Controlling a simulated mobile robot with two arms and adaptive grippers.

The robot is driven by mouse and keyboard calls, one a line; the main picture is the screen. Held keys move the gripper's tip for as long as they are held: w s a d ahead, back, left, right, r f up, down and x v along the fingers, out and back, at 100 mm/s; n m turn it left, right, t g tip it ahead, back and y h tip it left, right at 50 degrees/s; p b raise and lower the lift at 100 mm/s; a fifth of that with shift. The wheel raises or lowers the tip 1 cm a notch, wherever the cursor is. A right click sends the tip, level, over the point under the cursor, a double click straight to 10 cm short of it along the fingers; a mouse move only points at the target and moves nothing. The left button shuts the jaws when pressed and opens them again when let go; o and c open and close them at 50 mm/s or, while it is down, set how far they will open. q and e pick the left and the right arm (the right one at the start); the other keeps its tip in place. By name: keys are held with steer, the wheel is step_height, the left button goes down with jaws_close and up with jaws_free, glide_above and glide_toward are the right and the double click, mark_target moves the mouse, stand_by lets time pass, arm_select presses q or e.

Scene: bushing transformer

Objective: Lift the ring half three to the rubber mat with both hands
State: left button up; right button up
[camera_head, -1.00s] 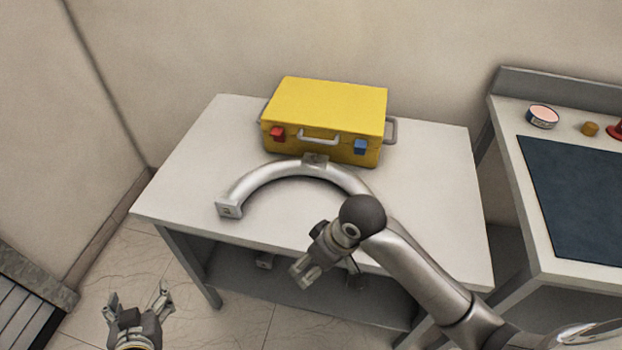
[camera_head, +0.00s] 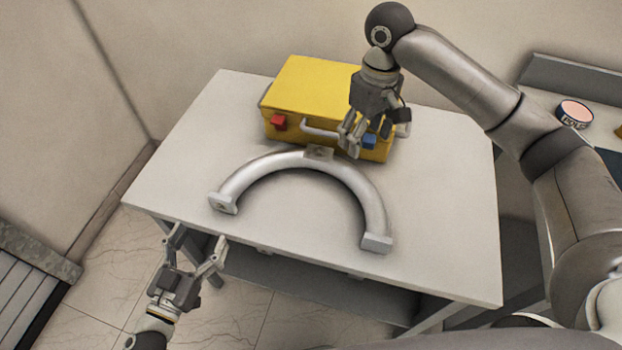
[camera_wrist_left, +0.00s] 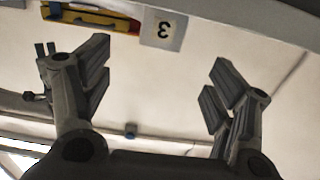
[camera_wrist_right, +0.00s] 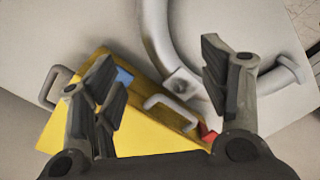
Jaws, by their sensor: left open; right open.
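The ring half three (camera_head: 262,172) is a silver half ring lying on the white table, its two flat ends toward the front. In the left wrist view its flat plate marked 3 (camera_wrist_left: 163,29) shows above my fingers. My left gripper (camera_head: 198,240) is open and empty at the table's front left edge, just in front of the ring's left end. My right gripper (camera_head: 352,138) is open and empty above the front of the yellow case, behind the ring's arch. In the right wrist view the ring (camera_wrist_right: 160,45) shows beyond my open fingers. The rubber mat (camera_head: 609,158) is mostly hidden by my right arm.
The yellow case (camera_head: 305,88) with red and blue latches stands at the back of the white table (camera_head: 445,215), close behind the arch. A second table at the right carries a round tin (camera_head: 575,114). The table's front right is clear.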

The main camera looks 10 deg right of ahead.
mark_target(219, 202)
arm_select(q)
steer(key=x, duration=1)
steer(key=shift+w+d, duration=0.15)
steer(key=shift+w, duration=0.2)
arm_select(e)
step_height(219, 202, down, 16)
steer(key=shift+s+a+r, duration=0.1)
steer(key=shift+a+r, duration=0.05)
steer(key=shift+r, duration=0.1)
arm_select(q)
steer(key=shift+c, duration=0.4)
arm_select(e)
steer(key=shift+c, duration=0.3)
arm_select(q)
steer(key=c, duration=1.4)
arm_select(e)
steer(key=c, duration=1.4)
arm_select(q)
steer(key=shift+r, duration=0.1)
steer(key=shift+c, duration=1.3)
arm_select(e)
jaws_close()
